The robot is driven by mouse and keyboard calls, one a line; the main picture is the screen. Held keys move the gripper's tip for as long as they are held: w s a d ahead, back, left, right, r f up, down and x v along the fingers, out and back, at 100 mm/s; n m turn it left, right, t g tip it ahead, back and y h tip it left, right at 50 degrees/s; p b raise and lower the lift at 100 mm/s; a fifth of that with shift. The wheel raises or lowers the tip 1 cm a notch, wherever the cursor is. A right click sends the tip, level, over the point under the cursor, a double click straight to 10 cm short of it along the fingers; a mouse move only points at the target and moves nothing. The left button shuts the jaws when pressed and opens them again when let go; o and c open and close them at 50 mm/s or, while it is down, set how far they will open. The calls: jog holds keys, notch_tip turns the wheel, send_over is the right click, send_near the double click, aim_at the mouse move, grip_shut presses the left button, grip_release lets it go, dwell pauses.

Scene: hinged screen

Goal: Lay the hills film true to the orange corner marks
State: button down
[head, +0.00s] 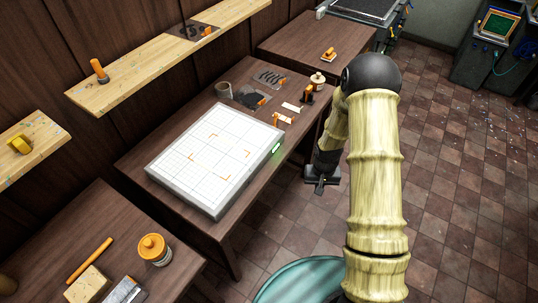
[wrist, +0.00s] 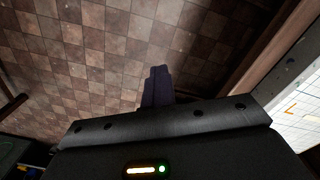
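The lightbox (head: 172,178) lies on the middle table, with a white gridded top and several orange corner marks (head: 213,135). The marked area is bare. A clear film with dark, hill-like shapes (head: 250,96) and an orange tab lies behind the lightbox. Another film with dark streaks (head: 269,77) lies beyond it, and a dark film (head: 193,31) is on the wall shelf. The prints are too small to be sure which shows hills. My gripper (head: 322,186) hangs right of the table, over the floor. In the wrist view its fingers (wrist: 157,86) are together, with nothing visible between them.
An orange-lidded jar (head: 153,249) is on the near table. The tiled floor at right is mostly clear.

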notch_tip(320, 180, down, 9)
jog(key=b, duration=0.7)
jog(key=shift+s+d+b, duration=0.15)
jog(key=shift+b, duration=0.25)
jog(key=shift+f, duration=0.1)
